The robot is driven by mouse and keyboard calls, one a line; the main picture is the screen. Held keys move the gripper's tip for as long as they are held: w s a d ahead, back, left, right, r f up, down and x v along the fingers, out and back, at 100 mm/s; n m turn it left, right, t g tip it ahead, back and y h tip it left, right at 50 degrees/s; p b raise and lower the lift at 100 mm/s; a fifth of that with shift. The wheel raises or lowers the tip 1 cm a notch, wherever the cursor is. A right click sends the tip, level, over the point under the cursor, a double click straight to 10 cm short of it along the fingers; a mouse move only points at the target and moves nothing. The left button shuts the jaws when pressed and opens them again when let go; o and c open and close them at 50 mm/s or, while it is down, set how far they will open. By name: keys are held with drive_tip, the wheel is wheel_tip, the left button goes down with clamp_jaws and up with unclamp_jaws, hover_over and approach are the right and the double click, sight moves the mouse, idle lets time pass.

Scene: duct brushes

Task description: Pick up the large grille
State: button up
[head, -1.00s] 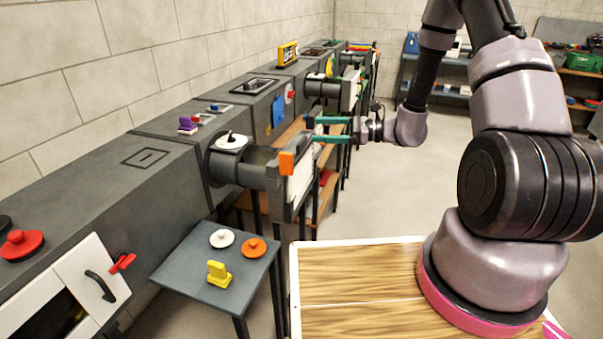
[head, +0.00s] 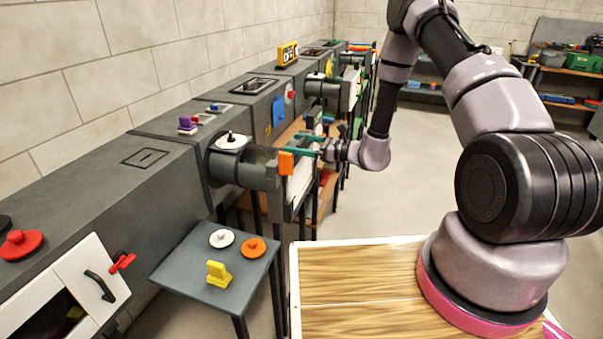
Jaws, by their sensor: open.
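A pale panel (head: 299,184) in a dark frame stands at the open end of the nearest side duct; it looks like the large grille, but it is seen nearly edge-on and I cannot be sure. An orange block (head: 286,163) sits at its upper left edge. My gripper (head: 303,145) has two teal fingers spread apart with nothing seen between them. It points left, at the top of the panel, close to its upper edge. I cannot tell whether the fingers touch it.
The long grey duct (head: 165,160) runs along the wall with side stubs and knobs. A small grey table (head: 190,263) holds a white knob (head: 222,238), an orange knob (head: 254,247) and a yellow piece (head: 217,273). Open floor lies right of the duct.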

drive_tip(key=shift+x, duration=1.05)
drive_tip(key=c, duration=1.4)
drive_tip(key=shift+r, duration=0.1)
wheel_tip(320, 180, up, 38)
